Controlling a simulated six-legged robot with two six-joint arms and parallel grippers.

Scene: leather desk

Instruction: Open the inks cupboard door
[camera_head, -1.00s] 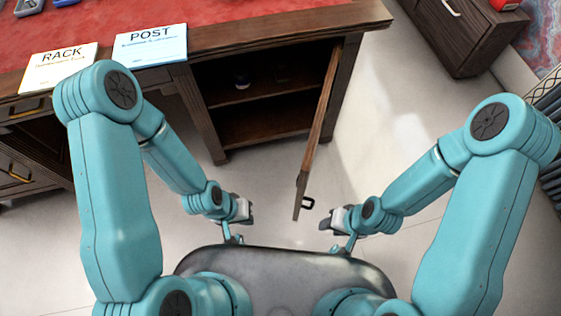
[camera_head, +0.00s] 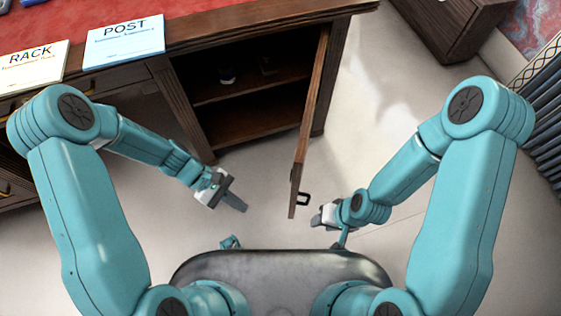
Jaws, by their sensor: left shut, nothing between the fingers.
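The cupboard door (camera_head: 309,125) stands swung wide open, jutting out from the right side of the desk's cupboard (camera_head: 252,92). A dark handle (camera_head: 303,198) is on the outer face near its free edge. Inside, a shelf carries small dark bottles (camera_head: 227,75). My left gripper (camera_head: 234,201) is shut and empty, to the left of the door and in front of the cupboard opening. My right gripper (camera_head: 318,219) is just right of the door's free end, close to the handle; whether its jaws are open I cannot tell.
Another dark cabinet (camera_head: 450,28) stands at the back right. The pale floor (camera_head: 375,110) right of the door is clear.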

